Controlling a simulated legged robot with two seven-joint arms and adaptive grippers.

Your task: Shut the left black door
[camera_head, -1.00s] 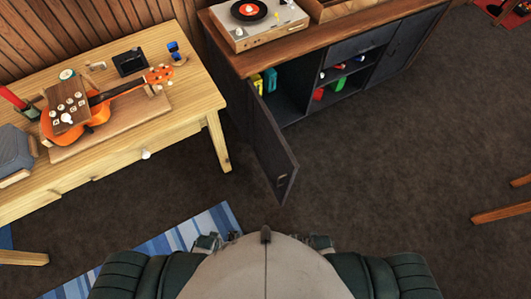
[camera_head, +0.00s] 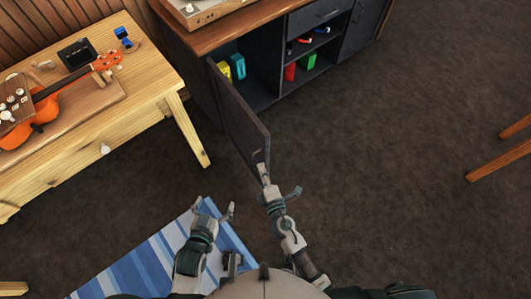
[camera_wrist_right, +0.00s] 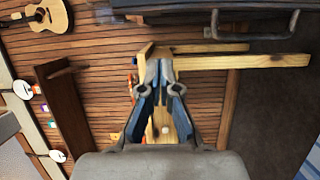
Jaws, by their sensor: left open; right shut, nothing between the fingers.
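The left black door (camera_head: 236,112) of the dark cabinet (camera_head: 262,88) stands open, swung out towards me, with its free edge nearest me. A small handle (camera_head: 257,154) shows near that edge. My right gripper (camera_head: 264,172) is shut and empty, its tip close to the door's lower free corner; I cannot tell whether it touches. In the right wrist view its fingers (camera_wrist_right: 160,56) meet just below a dark panel, probably the door, with a metal handle (camera_wrist_right: 256,32) at right. My left gripper (camera_head: 215,208) is open and empty, left of and nearer me than the door.
A wooden table (camera_head: 180,85) with an orange ukulele (camera_head: 40,105) stands at the left; its leg (camera_head: 190,135) is near the door. Yellow and teal boxes (camera_head: 237,66) stand inside the cabinet. A blue striped rug (camera_head: 160,262) lies below. The floor right of the door is clear.

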